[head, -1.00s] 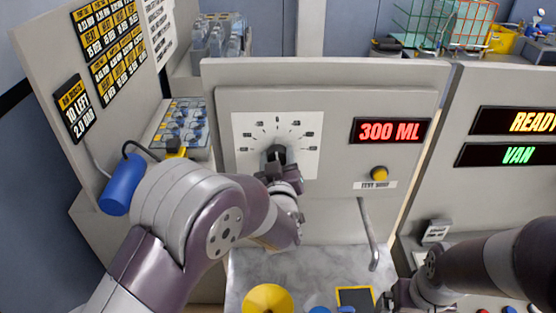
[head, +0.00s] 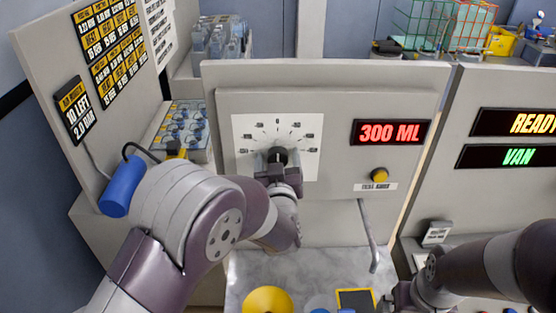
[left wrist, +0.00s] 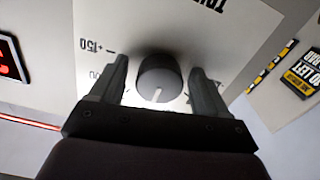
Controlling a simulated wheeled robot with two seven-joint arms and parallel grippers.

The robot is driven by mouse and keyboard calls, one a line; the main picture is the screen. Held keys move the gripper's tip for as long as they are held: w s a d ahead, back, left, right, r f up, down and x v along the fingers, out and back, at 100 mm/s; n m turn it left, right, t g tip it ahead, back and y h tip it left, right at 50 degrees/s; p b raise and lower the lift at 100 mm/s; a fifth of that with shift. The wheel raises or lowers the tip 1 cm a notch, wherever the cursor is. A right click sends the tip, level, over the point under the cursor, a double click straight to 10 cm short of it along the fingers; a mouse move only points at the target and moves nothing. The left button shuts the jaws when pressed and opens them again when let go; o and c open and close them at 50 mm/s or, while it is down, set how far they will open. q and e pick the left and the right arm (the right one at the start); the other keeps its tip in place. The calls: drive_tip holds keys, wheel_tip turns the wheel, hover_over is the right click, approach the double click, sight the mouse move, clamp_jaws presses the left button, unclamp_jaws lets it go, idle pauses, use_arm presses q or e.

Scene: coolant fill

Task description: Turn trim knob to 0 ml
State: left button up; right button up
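The trim knob (head: 278,156) is a dark round knob on a white dial plate (head: 303,170) with tick marks and a 0 at the top. In the left wrist view the knob (left wrist: 159,78) sits between the two fingers of my left gripper (left wrist: 162,88), with a narrow gap on each side. The knob's white pointer line points down in that upside-down view, toward the dial's top. The exact mark it meets is hidden by the gripper. My left gripper (head: 279,166) is open around the knob. My right gripper (head: 402,297) is partly in view at the bottom; its fingers are unclear.
A red display (head: 391,132) reads 300 ML. A yellow button (head: 379,173) sits below it, and a grey spout (head: 368,235) hangs lower. A blue cylinder (head: 122,185) is on the left panel. Yellow and blue round objects stand on the marbled counter (head: 240,262).

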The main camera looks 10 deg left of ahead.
use_arm(q)
drive_tip(key=b+v, duration=0.4)
drive_tip(key=v, duration=0.8)
drive_tip(key=shift+s, duration=0.4)
